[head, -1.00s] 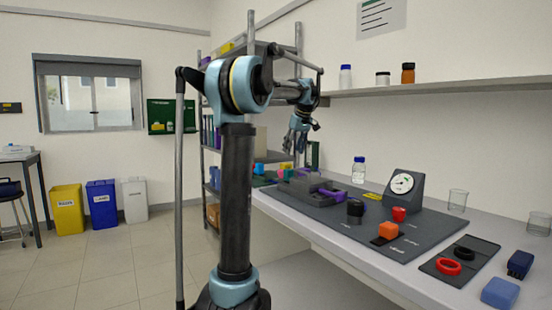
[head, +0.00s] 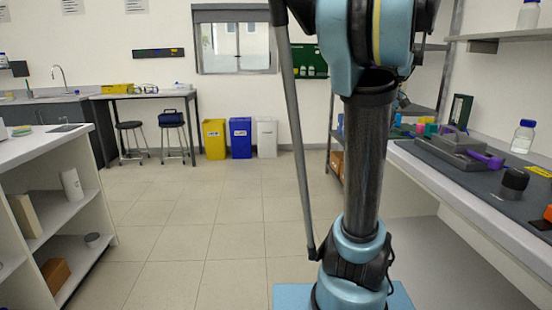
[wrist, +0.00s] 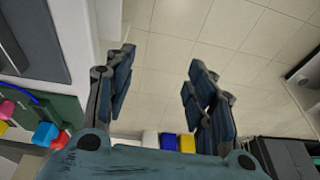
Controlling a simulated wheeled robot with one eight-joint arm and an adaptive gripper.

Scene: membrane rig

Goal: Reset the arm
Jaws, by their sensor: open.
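My arm rises in front of the head camera, and its column and upper joint fill the centre right of the head view. My gripper (wrist: 160,80) shows in the wrist view with its two fingers spread apart. Nothing is between them; tiled floor lies beyond. In the head view my gripper is mostly hidden behind my arm.
Yellow (head: 214,139), blue (head: 240,138) and white (head: 267,137) bins stand at the back.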

